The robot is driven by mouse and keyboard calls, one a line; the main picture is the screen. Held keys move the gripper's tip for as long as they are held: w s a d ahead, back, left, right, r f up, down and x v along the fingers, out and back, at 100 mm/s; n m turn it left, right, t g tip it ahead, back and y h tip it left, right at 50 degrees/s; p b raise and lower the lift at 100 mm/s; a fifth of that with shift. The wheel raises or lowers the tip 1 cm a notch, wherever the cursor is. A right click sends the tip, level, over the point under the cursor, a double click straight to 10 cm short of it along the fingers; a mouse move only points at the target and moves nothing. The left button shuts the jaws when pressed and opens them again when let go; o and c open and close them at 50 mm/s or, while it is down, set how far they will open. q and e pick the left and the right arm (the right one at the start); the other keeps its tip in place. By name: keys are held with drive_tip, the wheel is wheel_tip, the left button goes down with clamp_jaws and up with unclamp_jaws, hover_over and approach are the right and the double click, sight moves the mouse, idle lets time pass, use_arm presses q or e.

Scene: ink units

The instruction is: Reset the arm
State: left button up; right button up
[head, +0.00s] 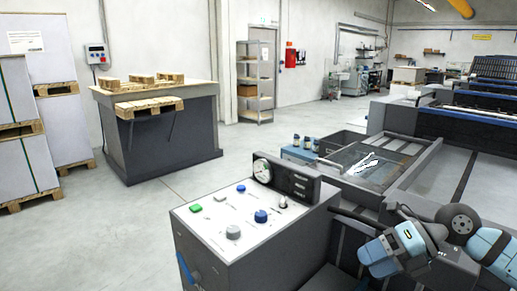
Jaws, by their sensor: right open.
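My right arm comes in at the lower right with blue and grey links. My right gripper (376,256) is at the left end of that arm, low in the picture, and is open. Its fingertips are hard to make out against the dark machine parts, and I see nothing held in it. It is to the right of a control console (205,262), apart from its buttons. My left gripper is not in view.
The console top has a green button (195,208), blue and grey knobs and a round gauge (262,170). A large grey machine (425,165) fills the right side. A dark workbench (170,140) with pallets stands behind on the left. The floor between is clear.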

drive_tip(key=s+a+f+m+t+y, duration=0.3)
drive_tip(key=s+a+m+t+y, duration=0.1)
drive_tip(key=a+m+t+y, duration=0.6)
drive_tip(key=s+d+f+m+h, duration=0.1)
drive_tip(key=s+f+m+h, duration=0.6)
drive_tip(key=f+m, duration=0.5)
drive_tip(key=s+f+m+h, duration=0.4)
drive_tip(key=f+m+h, duration=0.65)
drive_tip(key=m, duration=0.25)
use_arm(q)
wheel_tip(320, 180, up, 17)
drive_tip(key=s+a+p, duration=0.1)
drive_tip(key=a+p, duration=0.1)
drive_tip(key=p, duration=2.5)
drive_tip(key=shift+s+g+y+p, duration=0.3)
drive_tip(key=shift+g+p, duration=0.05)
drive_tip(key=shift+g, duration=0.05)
use_arm(e)
wheel_tip(320, 180, up, 16)
drive_tip(key=s+d+g, duration=0.1)
drive_tip(key=s+d, duration=0.1)
drive_tip(key=shift+s+d, duration=0.15)
drive_tip(key=shift+s, duration=0.1)
